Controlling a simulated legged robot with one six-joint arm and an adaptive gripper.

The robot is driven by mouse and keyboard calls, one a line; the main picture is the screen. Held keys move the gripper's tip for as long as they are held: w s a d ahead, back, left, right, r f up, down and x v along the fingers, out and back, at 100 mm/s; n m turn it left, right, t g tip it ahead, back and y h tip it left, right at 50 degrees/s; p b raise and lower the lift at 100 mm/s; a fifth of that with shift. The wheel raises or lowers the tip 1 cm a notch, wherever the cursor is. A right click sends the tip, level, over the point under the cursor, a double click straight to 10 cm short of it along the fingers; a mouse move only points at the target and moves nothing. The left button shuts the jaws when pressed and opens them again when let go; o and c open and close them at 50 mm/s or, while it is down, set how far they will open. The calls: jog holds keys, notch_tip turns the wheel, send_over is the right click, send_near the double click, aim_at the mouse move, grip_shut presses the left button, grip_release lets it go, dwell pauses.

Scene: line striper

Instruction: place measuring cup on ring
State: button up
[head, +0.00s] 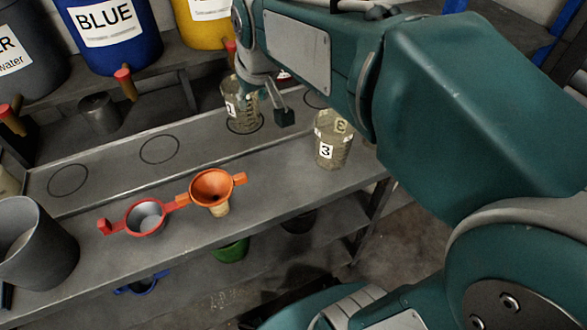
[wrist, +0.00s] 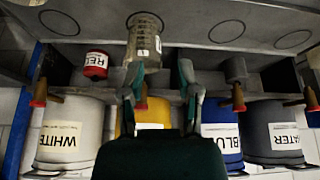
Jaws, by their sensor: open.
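A clear measuring cup labelled 1 (head: 233,108) stands upright on the bench at a dark ring (head: 245,130); it also shows in the wrist view (wrist: 145,42). My gripper (head: 264,102) is open beside this cup. I cannot tell whether finger and cup touch. A second clear cup labelled 3 (head: 325,153) stands nearer the bench's front edge. Empty rings (head: 160,149) (head: 68,180) lie to the left.
An orange funnel (head: 211,186) and a red-rimmed funnel (head: 146,217) sit at the front edge. A grey bucket (head: 35,240) stands at left. Blue (head: 112,35), yellow (head: 205,30) and grey (head: 25,60) tapped containers line the back. A red can (wrist: 96,66) shows in the wrist view.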

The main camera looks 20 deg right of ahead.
jog(key=s+f, duration=0.2)
jog(key=s, duration=0.6)
jog(key=s+f+m, duration=0.1)
jog(key=s+f, duration=0.2)
jog(key=s, duration=0.6)
jog(key=shift+d+m+t, duration=0.3)
jog(key=shift+d, duration=0.05)
